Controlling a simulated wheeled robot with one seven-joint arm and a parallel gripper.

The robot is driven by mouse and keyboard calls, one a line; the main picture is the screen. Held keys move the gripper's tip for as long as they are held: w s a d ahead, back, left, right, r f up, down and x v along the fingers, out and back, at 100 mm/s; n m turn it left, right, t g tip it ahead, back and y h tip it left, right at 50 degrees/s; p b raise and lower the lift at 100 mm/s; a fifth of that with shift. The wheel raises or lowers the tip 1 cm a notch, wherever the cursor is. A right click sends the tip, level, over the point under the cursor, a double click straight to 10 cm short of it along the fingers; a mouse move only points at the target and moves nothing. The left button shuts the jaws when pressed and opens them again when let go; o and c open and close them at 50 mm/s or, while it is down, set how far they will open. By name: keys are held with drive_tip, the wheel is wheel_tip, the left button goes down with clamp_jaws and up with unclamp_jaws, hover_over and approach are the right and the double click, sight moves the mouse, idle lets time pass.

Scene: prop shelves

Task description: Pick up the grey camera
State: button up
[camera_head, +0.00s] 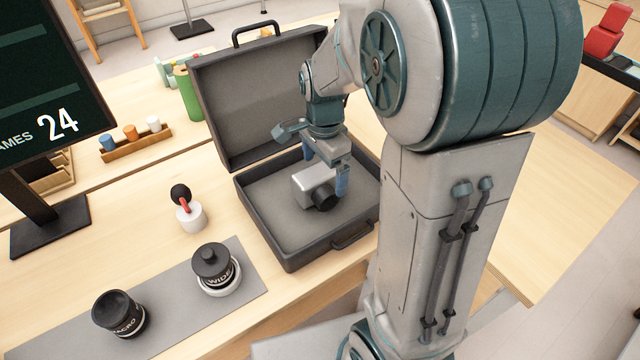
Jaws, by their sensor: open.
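The grey camera (312,182) with a black lens lies inside the open dark case (292,258), on its grey floor. Its lens points toward the front right. My gripper (325,172) reaches down into the case from above, with its blue fingers apart. One finger is behind the camera's left side and the other is beside its right side, near the lens. The fingers straddle the camera. I cannot tell whether either finger touches it.
The case lid (255,100) stands open behind. To the left are a WIDE lens (212,262) and a MACRO lens (118,314) on a grey mat (172,314), a small red-and-white item (190,212) and a monitor (45,90). Wood table between them is clear.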

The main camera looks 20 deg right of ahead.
sight(323, 176)
wheel_tip(323, 176, down, 5)
drive_tip(key=shift+a+f, duration=0.15)
drive_tip(key=shift+f, duration=0.05)
drive_tip(key=c, duration=1.3)
drive_tip(key=shift+r, duration=0.1)
